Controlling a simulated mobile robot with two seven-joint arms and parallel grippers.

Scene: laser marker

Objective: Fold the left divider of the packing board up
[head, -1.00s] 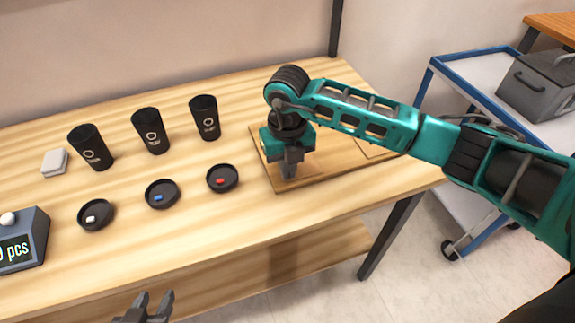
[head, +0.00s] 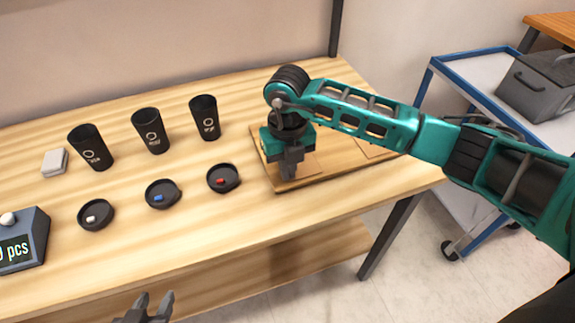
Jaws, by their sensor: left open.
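The packing board (head: 335,178) is a flat wooden board at the right end of the table. Brown panels lie on it, one at the left (head: 307,168) and one further right (head: 372,148); they look flat. My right gripper (head: 289,174) points down over the left part of the board, its fingertips at or close to the surface. Its fingers look close together, but whether they are shut or hold anything cannot be told. My arm hides much of the board. My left gripper (head: 150,310) is open and empty at the bottom edge, in front of the table.
Three black cups (head: 150,131) stand at the back of the table. Three black lids (head: 163,194) with coloured pieces lie before them. A white stack (head: 54,161) and a counter display (head: 22,240) are at the left. A blue-framed cart (head: 482,85) stands right.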

